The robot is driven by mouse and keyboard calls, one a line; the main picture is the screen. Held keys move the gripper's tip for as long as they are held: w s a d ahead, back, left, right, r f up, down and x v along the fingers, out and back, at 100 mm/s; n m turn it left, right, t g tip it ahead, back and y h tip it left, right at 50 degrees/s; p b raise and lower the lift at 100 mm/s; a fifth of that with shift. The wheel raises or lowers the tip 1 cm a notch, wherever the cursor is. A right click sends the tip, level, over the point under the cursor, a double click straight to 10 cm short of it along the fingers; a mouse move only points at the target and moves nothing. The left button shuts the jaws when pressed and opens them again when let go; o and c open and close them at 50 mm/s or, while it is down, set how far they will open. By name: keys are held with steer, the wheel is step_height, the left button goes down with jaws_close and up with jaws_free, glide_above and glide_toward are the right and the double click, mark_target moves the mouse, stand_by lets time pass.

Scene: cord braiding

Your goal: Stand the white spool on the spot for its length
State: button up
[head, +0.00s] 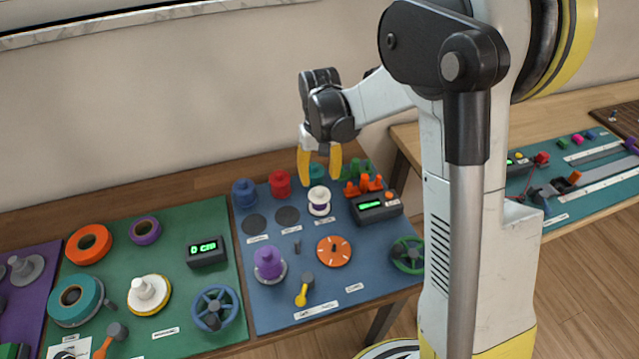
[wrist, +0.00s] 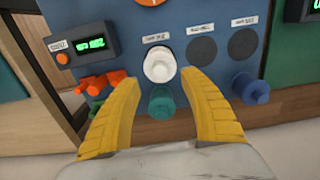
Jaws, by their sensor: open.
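The white spool (head: 319,196) stands upright on the blue board, with a dark purple band around its middle. It is at the right end of a row with two bare dark round spots (head: 288,216) (head: 255,224), and any spot under it is hidden. It also shows in the wrist view (wrist: 160,63), by a small label, with the two dark spots (wrist: 201,50) (wrist: 243,44) to its right. My gripper (head: 319,180) is open and empty, its yellow fingers pointing down above and behind the spool. In the wrist view the fingertips (wrist: 162,80) are on either side, apart from it.
A teal spool (wrist: 161,102) stands close behind the white one. Red (head: 279,184) and blue (head: 244,194) spools stand along the back edge. Orange pegs (head: 364,185) and a green-lit counter (head: 376,206) are on the right. A purple spool (head: 268,263) stands in front.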

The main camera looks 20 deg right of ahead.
steer(key=shift+r, duration=0.5)
steer(key=s+r+t, duration=0.3)
steer(key=s+r, duration=0.5)
steer(key=r, duration=0.3)
steer(key=s+r+t, duration=0.3)
steer(key=s+t, duration=0.1)
steer(key=s, duration=0.8)
